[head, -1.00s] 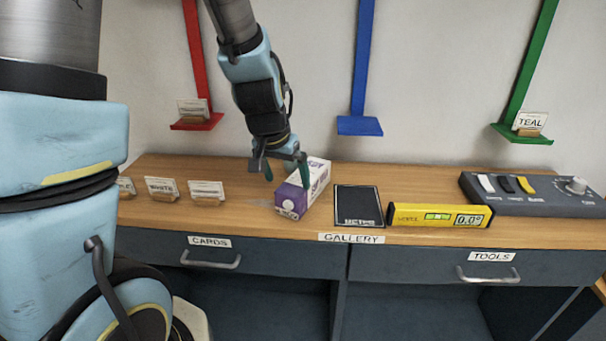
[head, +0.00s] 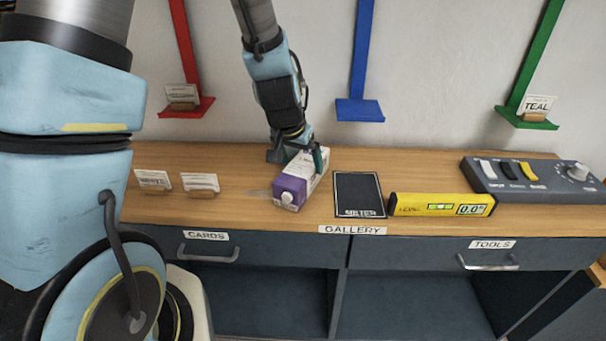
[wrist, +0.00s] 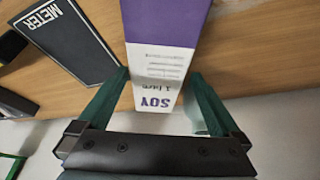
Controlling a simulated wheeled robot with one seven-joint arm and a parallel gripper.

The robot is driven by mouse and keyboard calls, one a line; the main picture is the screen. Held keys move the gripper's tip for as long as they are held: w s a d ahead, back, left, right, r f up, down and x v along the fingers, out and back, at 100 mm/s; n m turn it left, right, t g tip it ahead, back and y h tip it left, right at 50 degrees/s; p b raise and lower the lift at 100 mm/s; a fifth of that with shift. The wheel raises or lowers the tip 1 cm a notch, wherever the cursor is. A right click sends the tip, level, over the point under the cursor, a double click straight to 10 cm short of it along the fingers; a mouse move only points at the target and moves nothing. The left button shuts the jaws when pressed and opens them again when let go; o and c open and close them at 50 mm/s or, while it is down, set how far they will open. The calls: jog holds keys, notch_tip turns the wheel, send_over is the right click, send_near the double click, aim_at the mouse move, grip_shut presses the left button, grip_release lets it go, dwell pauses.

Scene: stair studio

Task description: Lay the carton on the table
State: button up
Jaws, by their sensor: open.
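The carton (head: 291,187) is purple and white and lies on its side on the wooden table (head: 240,214), its purple end with a round cap facing the front edge. In the wrist view the carton (wrist: 160,60) shows the printed words "SOY 1 litre". My gripper (head: 298,158) is at the carton's far, white end. In the wrist view my gripper (wrist: 158,100) is open, with one green finger on each side of the carton's end. Whether the fingers touch it I cannot tell.
Right of the carton lie a black METER mat (head: 358,192), a yellow level (head: 440,205) and a grey switch box (head: 530,181). Card holders (head: 200,183) stand to the left. Red (head: 187,107), blue (head: 360,110) and green (head: 527,117) brackets are on the wall behind.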

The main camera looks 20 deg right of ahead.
jog(key=shift+p+x, duration=0.5)
jog(key=shift+x, duration=1.85)
jog(key=shift+s+d, duration=0.1)
grip_shut()
